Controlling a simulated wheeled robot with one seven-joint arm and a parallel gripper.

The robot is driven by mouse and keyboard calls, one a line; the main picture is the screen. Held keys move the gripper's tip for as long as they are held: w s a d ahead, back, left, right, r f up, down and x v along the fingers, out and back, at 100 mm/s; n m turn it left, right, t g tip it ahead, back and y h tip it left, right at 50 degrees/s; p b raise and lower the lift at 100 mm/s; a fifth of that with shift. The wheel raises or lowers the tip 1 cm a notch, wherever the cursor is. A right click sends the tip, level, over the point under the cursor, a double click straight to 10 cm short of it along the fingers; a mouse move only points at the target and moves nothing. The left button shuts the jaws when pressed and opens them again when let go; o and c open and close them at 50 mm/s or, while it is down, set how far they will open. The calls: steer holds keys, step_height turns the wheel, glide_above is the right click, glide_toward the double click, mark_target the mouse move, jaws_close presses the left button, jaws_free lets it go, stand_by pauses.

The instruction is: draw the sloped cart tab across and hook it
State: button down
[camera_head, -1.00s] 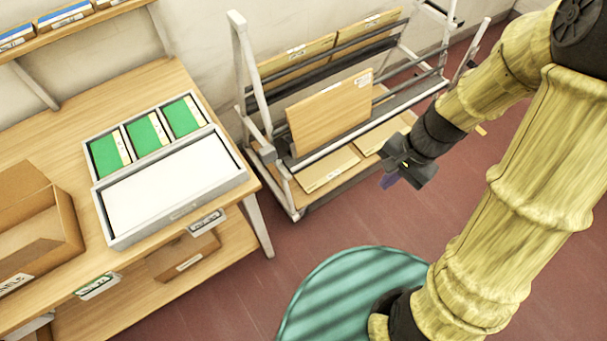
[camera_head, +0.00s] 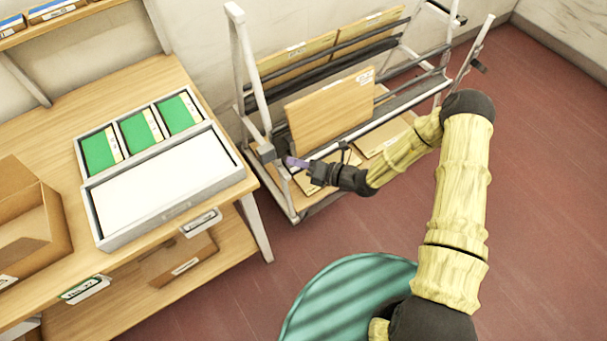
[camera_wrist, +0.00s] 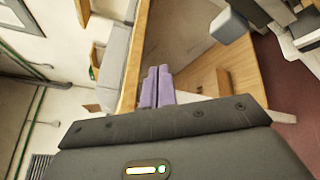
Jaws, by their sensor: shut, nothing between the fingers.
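The cart (camera_head: 252,80) is a grey-framed rack with dark rails. A wooden panel (camera_head: 330,108) leans on it, with more boards behind and on its lower deck. I cannot pick out the sloped tab for sure. A grey block (camera_head: 266,151) sits at the foot of the cart's near-left post. My gripper (camera_head: 292,161) is just right of that block, in front of the cart's near edge, its purple fingers pointing left. In the wrist view the fingers (camera_wrist: 155,86) are together and empty. Whether they touch the cart is unclear.
A wooden workbench (camera_head: 40,130) stands left of the cart, holding a grey tray (camera_head: 215,180) with green cards and a cardboard box (camera_head: 50,225). Its lower shelf (camera_head: 130,300) sticks out below. Red floor (camera_head: 540,190) is clear to the right.

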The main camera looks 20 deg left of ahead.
steer(key=w+f+m+t+h, duration=0.2)
steer(key=f+m+t, duration=0.1)
steer(key=f+m, duration=0.3)
steer(key=w+f+m+t+h+b, duration=0.1)
steer(key=w+f+m+t+h, duration=0.1)
steer(key=f+m+t, duration=0.2)
step_height(320, 180, down, 3)
steer(key=m, duration=0.3)
steer(key=shift+w+d, duration=0.35)
